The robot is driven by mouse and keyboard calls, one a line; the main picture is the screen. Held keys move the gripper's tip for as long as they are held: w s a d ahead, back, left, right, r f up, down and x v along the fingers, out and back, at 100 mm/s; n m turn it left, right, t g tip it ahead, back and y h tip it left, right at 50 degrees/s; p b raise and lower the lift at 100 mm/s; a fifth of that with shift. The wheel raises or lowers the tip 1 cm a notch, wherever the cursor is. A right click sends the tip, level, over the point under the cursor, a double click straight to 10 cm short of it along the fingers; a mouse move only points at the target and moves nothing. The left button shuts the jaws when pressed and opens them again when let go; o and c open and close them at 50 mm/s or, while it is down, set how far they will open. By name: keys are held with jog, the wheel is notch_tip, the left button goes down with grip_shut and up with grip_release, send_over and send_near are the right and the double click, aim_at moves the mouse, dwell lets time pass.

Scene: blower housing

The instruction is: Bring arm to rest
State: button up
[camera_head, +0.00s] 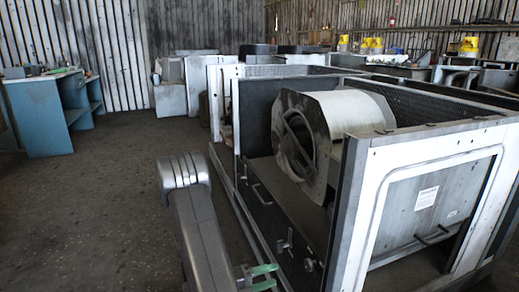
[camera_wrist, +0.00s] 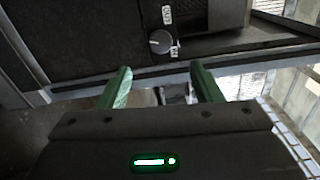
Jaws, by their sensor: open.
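My gripper (camera_head: 262,277) shows at the bottom of the head view, beside the near side of the blower housing (camera_head: 366,200). Its green fingers are apart with nothing between them. In the wrist view, my gripper (camera_wrist: 163,88) has its two green fingers spread, pointing toward the housing's dark side panel (camera_wrist: 80,40). A round knob (camera_wrist: 160,41) with small white labels sits on that panel, beyond the fingers. My grey arm link rises at the left of the housing in the head view.
The housing holds a large blower drum (camera_head: 340,115) and has an open top with white frame edges. A blue workbench (camera_head: 45,112) stands at the far left. Grey cabinets and yellow-topped items (camera_head: 370,46) stand at the back. The floor (camera_head: 110,200) at left is clear.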

aim_at(307, 267)
jog(key=b+x, duration=0.3)
jog(key=x, duration=0.8)
jog(key=shift+d+f, duration=0.1)
jog(key=shift+d, duration=0.2)
jog(key=n, duration=0.4)
jog(key=shift+a+p, duration=0.1)
jog(key=shift+p, duration=0.2)
jog(key=n+p, duration=0.4)
jog(key=shift+n, duration=0.4)
jog(key=n+p, duration=0.6)
jog(key=shift+s+p, duration=0.1)
jog(key=shift+p, duration=0.3)
jog(key=n+p, duration=0.3)
jog(key=shift+n, duration=0.4)
jog(key=shift+f+n+p, duration=0.15)
jog(key=shift+n+p, duration=0.25)
jog(key=shift+p, duration=0.1)
jog(key=shift+s, duration=0.1)
